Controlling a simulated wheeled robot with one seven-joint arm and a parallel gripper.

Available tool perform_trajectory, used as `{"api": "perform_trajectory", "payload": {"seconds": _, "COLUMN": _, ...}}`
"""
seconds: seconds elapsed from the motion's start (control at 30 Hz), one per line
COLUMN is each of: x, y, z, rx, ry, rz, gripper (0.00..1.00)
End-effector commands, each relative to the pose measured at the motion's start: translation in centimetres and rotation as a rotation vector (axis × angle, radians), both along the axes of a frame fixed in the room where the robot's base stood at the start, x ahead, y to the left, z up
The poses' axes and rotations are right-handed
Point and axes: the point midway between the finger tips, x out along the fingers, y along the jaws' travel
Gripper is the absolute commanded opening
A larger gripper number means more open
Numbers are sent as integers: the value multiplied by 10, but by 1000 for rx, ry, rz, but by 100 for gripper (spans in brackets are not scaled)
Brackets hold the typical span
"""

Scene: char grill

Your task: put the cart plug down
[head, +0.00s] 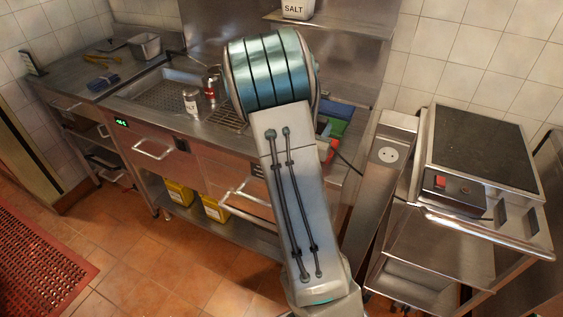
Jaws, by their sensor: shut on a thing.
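My gripper is not in view; my own arm fills the middle of the head view and hides what is behind it. The cart plug does not show. A thin dark cable (347,162) runs from behind my arm toward the steel cart (425,245) at the right. A round white socket (388,154) sits on the steel post left of the cart, and I see no plug in it.
Green (339,128) and blue boards lie right of my arm. The cart bears a dark hot plate (485,147).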

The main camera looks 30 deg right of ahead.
Motion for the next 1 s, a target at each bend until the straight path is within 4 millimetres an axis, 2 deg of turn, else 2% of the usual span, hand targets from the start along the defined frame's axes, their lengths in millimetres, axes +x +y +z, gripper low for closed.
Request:
{"api": "perform_trajectory", "payload": {"seconds": 0.3, "x": 24, "y": 68, "z": -41, "rx": 1, "ry": 6, "rz": 7, "gripper": 0}}
{"api": "perform_trajectory", "payload": {"seconds": 0.5, "x": 34, "y": 97, "z": -60, "rx": 0, "ry": 2, "rz": 4, "gripper": 0}}
{"api": "perform_trajectory", "payload": {"seconds": 0.67, "x": 36, "y": 104, "z": -67, "rx": 0, "ry": 2, "rz": 2, "gripper": 0}}
{"api": "perform_trajectory", "payload": {"seconds": 1.0, "x": 36, "y": 104, "z": -101, "rx": 0, "ry": 2, "rz": 2, "gripper": 0}}
